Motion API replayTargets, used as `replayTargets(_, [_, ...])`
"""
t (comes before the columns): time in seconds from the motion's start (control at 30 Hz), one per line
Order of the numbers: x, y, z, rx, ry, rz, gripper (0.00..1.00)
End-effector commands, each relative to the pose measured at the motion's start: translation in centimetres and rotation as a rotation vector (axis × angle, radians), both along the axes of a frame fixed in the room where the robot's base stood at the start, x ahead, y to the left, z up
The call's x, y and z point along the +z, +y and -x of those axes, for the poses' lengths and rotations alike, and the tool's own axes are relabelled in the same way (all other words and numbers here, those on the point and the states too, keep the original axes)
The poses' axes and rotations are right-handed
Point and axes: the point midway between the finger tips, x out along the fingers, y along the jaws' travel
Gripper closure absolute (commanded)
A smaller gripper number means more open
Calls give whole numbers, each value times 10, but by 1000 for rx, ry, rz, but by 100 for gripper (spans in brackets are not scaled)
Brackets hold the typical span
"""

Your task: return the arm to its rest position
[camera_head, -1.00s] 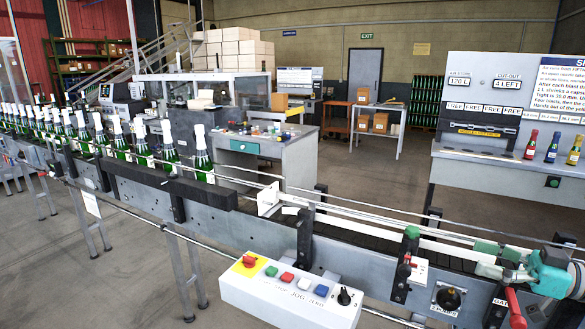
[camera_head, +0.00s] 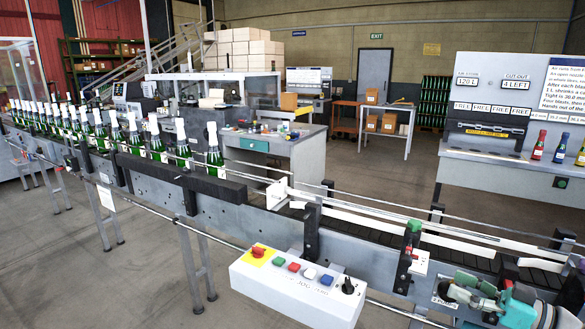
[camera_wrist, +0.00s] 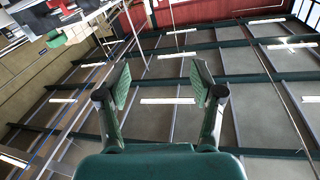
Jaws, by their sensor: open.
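My gripper (camera_wrist: 160,84) is open in the wrist view, with two green-padded fingers spread wide and nothing between them. The wrist camera faces the ceiling, with its dark beams and strip lights. In the head view my gripper (camera_head: 470,287) shows at the lower right, in front of the conveyor (camera_head: 270,222). It overlaps the conveyor's near side in the picture; I cannot tell how large the gap is. Most of my arm is outside the head view.
A row of green bottles with white tops (camera_head: 181,145) stands on the conveyor at left. A white button box (camera_head: 300,285) juts from its near side. A bench with small coloured bottles (camera_head: 537,144) stands at the right. The floor at lower left is clear.

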Motion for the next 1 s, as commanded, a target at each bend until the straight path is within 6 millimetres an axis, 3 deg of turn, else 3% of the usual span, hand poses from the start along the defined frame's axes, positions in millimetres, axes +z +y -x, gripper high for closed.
replayTargets(0.27, [-95, 45, -4, -174, 157, -113, 34])
replayTargets(0.47, [-167, 79, 14, -326, 272, -163, 34])
replayTargets(0.7, [-240, 115, 60, -498, 380, -173, 34])
replayTargets(1.0, [-299, 148, 145, -681, 456, -114, 34])
